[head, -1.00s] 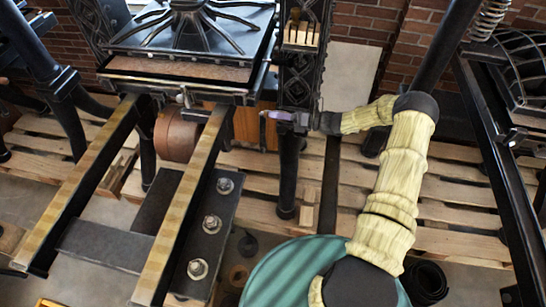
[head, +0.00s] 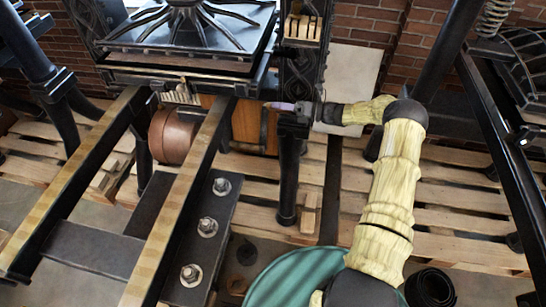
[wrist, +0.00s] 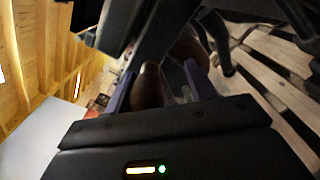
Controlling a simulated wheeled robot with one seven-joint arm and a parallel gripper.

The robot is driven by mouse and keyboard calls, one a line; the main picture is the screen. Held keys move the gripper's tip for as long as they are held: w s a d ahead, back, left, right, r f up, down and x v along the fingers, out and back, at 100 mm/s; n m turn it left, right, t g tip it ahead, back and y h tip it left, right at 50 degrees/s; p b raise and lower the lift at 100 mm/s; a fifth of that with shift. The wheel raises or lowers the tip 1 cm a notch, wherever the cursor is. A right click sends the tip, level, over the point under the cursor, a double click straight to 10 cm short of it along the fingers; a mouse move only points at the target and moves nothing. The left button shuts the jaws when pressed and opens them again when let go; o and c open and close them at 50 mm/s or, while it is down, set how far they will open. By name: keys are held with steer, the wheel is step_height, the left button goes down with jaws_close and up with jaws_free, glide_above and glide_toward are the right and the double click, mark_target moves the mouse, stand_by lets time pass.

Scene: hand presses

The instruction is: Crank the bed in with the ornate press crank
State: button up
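The ornate black press (head: 190,70) stands at the upper left of the head view, with its two bed rails (head: 75,170) running toward me. A copper-brown drum (head: 175,137) hangs between the rails. My gripper (head: 272,106) is at the press's right side, just past the right rail, its purple fingers pointing left. In the wrist view the fingers (wrist: 158,88) stand apart, with a rounded brown piece (wrist: 150,85) seen between them; I cannot tell whether it is the crank's handle or a part farther off. The crank is not clearly made out in the head view.
A dark plate with big bolts (head: 207,227) lies beside the right rail. A round green top (head: 290,275) stands below my arm. Another black press (head: 510,80) is at the right. Wooden pallets (head: 445,205) cover the floor, with a brick wall behind.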

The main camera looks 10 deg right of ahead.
steer(key=o, duration=0.3)
steer(key=shift+w+d+f, duration=0.1)
steer(key=shift+d+f, duration=0.05)
steer(key=shift+f, duration=0.05)
steer(key=o, duration=0.4)
steer(key=shift+r, duration=0.1)
steer(key=shift+o, duration=0.6)
steer(key=shift+a, duration=0.2)
steer(key=shift+d+r, duration=0.1)
steer(key=v, duration=0.8)
